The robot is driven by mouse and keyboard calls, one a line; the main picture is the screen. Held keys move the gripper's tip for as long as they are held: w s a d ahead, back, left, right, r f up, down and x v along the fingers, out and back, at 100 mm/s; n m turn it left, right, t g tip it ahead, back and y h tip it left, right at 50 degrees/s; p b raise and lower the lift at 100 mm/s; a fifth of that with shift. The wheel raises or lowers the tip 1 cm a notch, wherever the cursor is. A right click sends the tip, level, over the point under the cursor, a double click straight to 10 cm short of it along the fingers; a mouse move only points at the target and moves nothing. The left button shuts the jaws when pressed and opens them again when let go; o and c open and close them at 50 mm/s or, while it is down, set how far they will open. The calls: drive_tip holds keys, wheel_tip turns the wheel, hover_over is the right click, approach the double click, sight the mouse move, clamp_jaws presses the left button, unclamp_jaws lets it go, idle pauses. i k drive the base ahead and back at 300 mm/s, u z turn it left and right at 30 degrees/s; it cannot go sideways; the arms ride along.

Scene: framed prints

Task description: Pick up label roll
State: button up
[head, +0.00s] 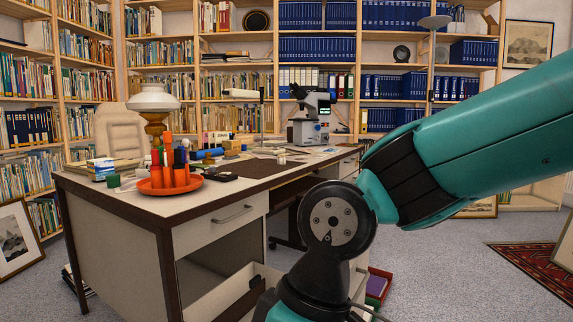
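I cannot pick out the label roll for certain. A small pale object (282,157) stands on the desk (150,203) near the dark mat, too small to identify. A small green cylinder (113,181) stands near the desk's front left corner, left of the orange tray. My teal arm reaches across the right side of the picture and hides part of the desk's right end and the floor behind it. My gripper is outside the picture, so its state does not show.
A lower drawer (228,297) stands open. Bookshelves line the walls.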

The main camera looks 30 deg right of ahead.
sight(281, 159)
drive_tip(key=k, duration=0.85)
drive_tip(key=z, duration=0.95)
drive_tip(key=i, duration=0.65)
drive_tip(key=z, duration=0.8)
drive_tip(key=i, duration=1.4)
drive_tip(key=u, duration=0.55)
